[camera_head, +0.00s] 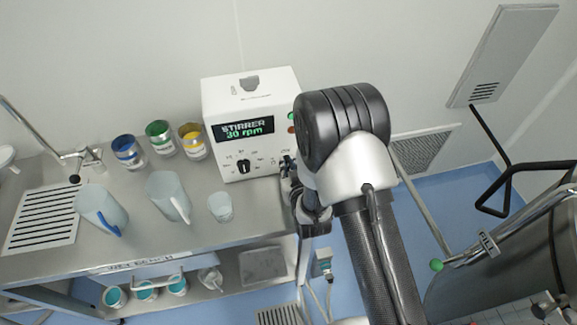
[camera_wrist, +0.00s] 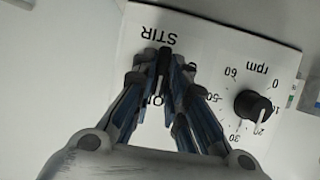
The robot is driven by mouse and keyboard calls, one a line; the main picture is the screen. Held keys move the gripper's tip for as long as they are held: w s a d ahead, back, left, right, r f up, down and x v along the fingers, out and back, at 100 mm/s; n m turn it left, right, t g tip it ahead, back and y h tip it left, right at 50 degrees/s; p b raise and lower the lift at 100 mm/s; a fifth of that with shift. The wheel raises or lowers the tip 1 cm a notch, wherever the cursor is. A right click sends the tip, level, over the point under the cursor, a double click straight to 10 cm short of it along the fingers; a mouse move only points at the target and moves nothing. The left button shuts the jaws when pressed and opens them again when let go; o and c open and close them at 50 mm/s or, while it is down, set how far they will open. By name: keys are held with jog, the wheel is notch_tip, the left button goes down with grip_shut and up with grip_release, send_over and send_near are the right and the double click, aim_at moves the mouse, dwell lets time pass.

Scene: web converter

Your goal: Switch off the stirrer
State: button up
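The white stirrer control box (camera_head: 222,97) stands on the steel bench against the wall. Its lit display (camera_head: 243,128) reads "STIRRER 30 rpm". In the wrist view, its panel is upside down and a black STIR switch (camera_wrist: 163,62) with a white mark sits between my fingertips. An "ON" label beneath is partly hidden by my fingers. My gripper (camera_wrist: 164,66) is closed in on both sides of the switch and appears to touch it. A black rpm knob (camera_wrist: 253,104) is to its right, clear of my fingers. In the head view, my arm hides the switch.
Blue, green and yellow paint cans (camera_head: 194,141) stand left of the box. Two jugs (camera_head: 168,194) and a small cup (camera_head: 220,206) stand in front. A green and a red button show at the box's right edge. A metal vessel (camera_head: 520,270) is at the right.

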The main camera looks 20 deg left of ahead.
grip_shut()
jog(key=shift+b, duration=0.3)
jog(key=shift+a+f+n+t+h+b, duration=0.15)
jog(key=shift+n+t+h+b, duration=0.25)
jog(key=shift+n+b, duration=0.45)
jog(key=n+b, duration=0.1)
jog(key=n+t+h+b, duration=0.1)
jog(key=n+b, duration=0.1)
jog(key=n+t+h+b, duration=0.1)
jog(key=shift+s+a+f+b, duration=0.15)
jog(key=shift+s+a+b, duration=0.1)
jog(key=shift+b, duration=0.1)
jog(key=n+t+b, duration=0.1)
jog(key=n, duration=0.1)
jog(key=n+h+b, duration=0.1)
jog(key=shift+a+f+n+t, duration=0.1)
jog(key=shift+f+n+t, duration=0.1)
jog(key=shift+n+t, duration=0.2)
jog(key=n+t+b, duration=0.1)
jog(key=n+b, duration=0.1)
jog(key=n, duration=0.2)
jog(key=shift+t, duration=0.4)
jog(key=o, duration=0.5)
grip_release()
